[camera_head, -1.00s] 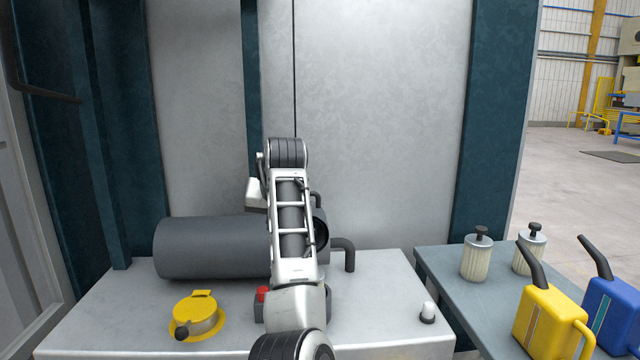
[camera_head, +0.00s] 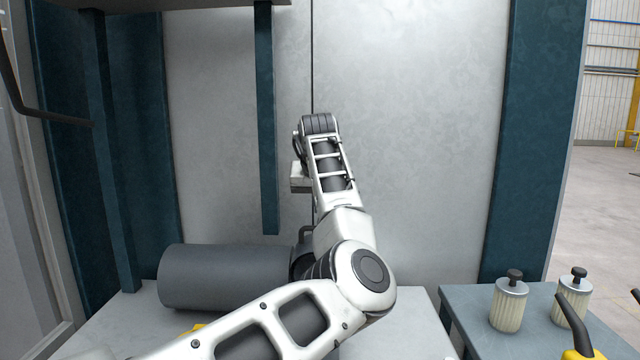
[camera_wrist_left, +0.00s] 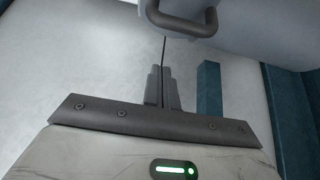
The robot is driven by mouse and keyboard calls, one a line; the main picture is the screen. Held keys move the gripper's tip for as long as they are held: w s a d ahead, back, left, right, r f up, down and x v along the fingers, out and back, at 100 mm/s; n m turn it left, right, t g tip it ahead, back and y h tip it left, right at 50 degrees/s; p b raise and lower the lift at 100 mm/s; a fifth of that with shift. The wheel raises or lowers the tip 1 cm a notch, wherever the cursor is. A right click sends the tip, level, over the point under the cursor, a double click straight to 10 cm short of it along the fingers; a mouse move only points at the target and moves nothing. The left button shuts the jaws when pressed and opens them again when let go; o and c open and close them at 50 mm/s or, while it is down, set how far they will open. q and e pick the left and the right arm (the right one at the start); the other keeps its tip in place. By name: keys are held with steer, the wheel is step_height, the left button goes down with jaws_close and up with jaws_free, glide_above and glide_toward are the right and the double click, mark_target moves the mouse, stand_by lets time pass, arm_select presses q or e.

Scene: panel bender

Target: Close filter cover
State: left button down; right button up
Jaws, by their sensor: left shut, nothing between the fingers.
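The dark grey filter cylinder (camera_head: 225,277) lies on its side on the light grey unit top, its right end hidden behind my left arm. A small dark bent piece (camera_head: 304,235) shows just above that end. I cannot tell whether it belongs to the cover. The left wrist view shows a dark U-shaped handle (camera_wrist_left: 181,24) on a pale grey surface, beyond my left gripper (camera_wrist_left: 162,88). The gripper's fingers are shut, empty and apart from the handle. In the head view the gripper body (camera_head: 301,179) is above the cylinder's right end, fingertips hidden. My right gripper is not in view.
A teal post (camera_head: 267,130) hangs just left of my left gripper. A grey panel wall (camera_head: 420,130) stands behind. A side table (camera_head: 465,305) at right holds two pale filter cartridges (camera_head: 508,305) (camera_head: 571,297) and part of a yellow can (camera_head: 583,352).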

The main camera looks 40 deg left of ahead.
arm_select(q)
steer(key=shift+f, duration=0.4)
steer(key=shift+s+d+f, duration=0.25)
steer(key=shift+s+d, duration=0.6)
steer(key=shift+s, duration=0.15)
steer(key=shift+s+d+f, duration=0.15)
steer(key=shift+s+d, duration=0.1)
steer(key=shift+s, duration=0.15)
